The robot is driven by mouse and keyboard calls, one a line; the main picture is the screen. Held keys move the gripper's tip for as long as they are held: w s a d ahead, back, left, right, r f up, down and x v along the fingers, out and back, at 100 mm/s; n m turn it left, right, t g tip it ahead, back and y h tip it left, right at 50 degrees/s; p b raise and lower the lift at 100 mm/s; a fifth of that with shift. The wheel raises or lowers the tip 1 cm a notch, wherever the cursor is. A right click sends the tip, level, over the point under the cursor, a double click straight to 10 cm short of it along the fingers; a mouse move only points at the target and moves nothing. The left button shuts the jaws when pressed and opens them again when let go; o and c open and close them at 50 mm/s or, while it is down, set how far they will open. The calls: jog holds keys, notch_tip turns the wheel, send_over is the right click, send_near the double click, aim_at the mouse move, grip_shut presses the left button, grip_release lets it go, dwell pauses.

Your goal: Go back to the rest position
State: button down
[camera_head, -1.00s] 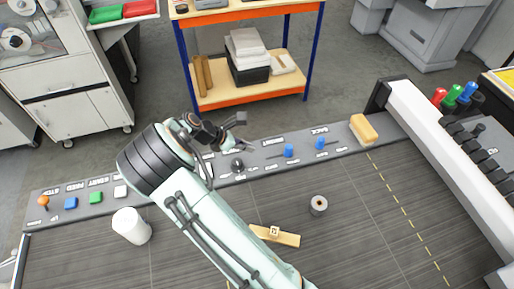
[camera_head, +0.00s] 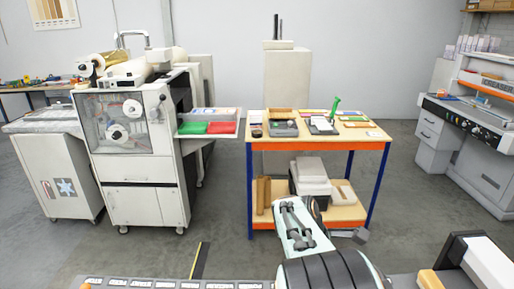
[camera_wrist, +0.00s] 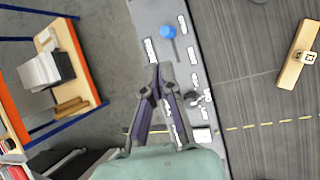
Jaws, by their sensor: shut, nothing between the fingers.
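In the wrist view my gripper (camera_wrist: 155,72) is shut, its two dark fingers meeting at the tips with nothing between them. Beyond it lies the grey control strip (camera_wrist: 150,15) with white labels, a blue knob (camera_wrist: 168,32) ahead of the fingertips and a dark knob (camera_wrist: 191,98) to their right. In the head view my arm rises from the bottom edge, right of centre, in front of the shelf trolley; the fingers are hard to make out there.
The orange-edged trolley (camera_head: 318,145) holds trays on top and boxes below. A white machine (camera_head: 130,150) stands left and another unit (camera_head: 465,150) right. Floor (camera_head: 215,225) is clear between. A wooden piece (camera_wrist: 294,72) lies on the dark surface in the wrist view.

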jog(key=s+a+r+m+t+y, duration=0.1)
jog(key=s+r+m+y, duration=0.2)
jog(key=s, duration=0.4)
jog(key=s+a+r+m+y, duration=0.1)
jog(key=s+r+m, duration=0.1)
jog(key=s+r, duration=0.4)
jog(key=s+a+f+m+g, duration=0.1)
jog(key=s+a+f+m, duration=0.1)
jog(key=s, duration=0.3)
jog(key=s+a+f+m+g+y, duration=0.1)
jog(key=s+a+f+m, duration=0.1)
jog(key=s+m, duration=0.2)
jog(key=s+a+f+m+g+y, duration=0.1)
jog(key=s+a+f+m, duration=0.1)
jog(key=s+m, duration=0.2)
jog(key=s, duration=0.3)
jog(key=shift+s+a+f, duration=0.15)
jog(key=shift+a, duration=0.1)
